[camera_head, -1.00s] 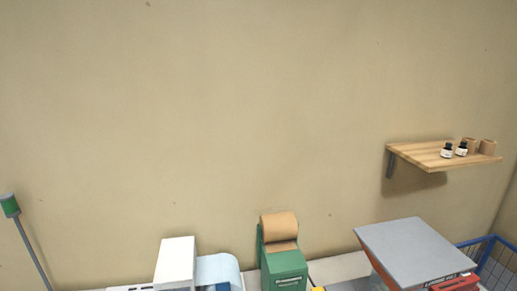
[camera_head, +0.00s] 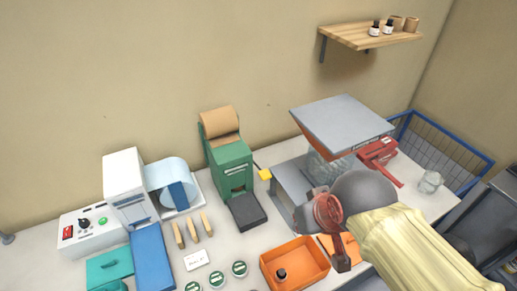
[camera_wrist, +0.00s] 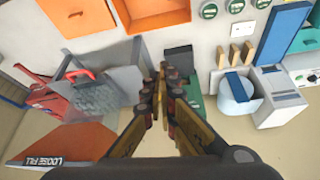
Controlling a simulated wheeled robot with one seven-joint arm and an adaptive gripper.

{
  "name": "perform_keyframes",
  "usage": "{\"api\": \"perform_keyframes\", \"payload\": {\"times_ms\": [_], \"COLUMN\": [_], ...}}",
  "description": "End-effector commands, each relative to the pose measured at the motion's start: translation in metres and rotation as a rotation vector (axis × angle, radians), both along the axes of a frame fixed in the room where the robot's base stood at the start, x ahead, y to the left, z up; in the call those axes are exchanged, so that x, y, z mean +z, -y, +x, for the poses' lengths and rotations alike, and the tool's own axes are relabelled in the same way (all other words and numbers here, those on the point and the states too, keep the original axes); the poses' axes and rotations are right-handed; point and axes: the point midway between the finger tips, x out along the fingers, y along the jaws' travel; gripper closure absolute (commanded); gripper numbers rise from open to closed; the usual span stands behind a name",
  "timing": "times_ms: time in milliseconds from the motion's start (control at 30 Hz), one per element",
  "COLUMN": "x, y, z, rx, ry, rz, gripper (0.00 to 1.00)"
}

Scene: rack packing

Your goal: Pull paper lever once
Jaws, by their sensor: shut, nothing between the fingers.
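The green paper dispenser (camera_head: 230,160) stands on the bench against the wall with a brown paper roll (camera_head: 220,122) on top. Its lever, with a yellow end (camera_head: 264,174), sticks out on its right side. My gripper (camera_head: 341,262) is in front and to the right of the lever, apart from it, above the bench near the orange tray. In the wrist view my gripper (camera_wrist: 161,72) has its fingertips together with nothing between them. Part of the green dispenser (camera_wrist: 194,92) shows just behind the fingers there; I cannot make out the lever in that view.
A grey-topped loose-fill machine (camera_head: 342,122) stands right of the dispenser, close behind my arm. An orange tray (camera_head: 292,252) lies at the front. A dark block (camera_head: 246,211) sits before the dispenser. Left are wooden pegs (camera_head: 192,230) and a white box (camera_head: 124,185). A blue wire basket (camera_head: 445,150) is at right.

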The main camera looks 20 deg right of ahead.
Motion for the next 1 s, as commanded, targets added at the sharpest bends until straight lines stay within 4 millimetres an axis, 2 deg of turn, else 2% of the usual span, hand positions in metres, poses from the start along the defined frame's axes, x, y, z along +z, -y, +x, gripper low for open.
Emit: {"api": "perform_keyframes", "payload": {"times_ms": [167, 367, 567, 800, 900, 1000], "x": [0.004, 0.008, 0.003, -0.02, -0.026, -0.017], "y": [0.002, 0.004, 0.005, 0.007, 0.007, 0.007], "z": [0.021, 0.067, 0.127, 0.214, 0.245, 0.272], "rx": [-0.011, -0.014, 0.011, 0.077, 0.112, 0.144], "ry": [-0.132, -0.226, -0.287, -0.296, -0.264, -0.207], "rz": [0.005, 0.017, 0.024, 0.027, 0.021, 0.008], "gripper": [1.0, 1.0, 1.0, 1.0, 1.0, 1.0]}}
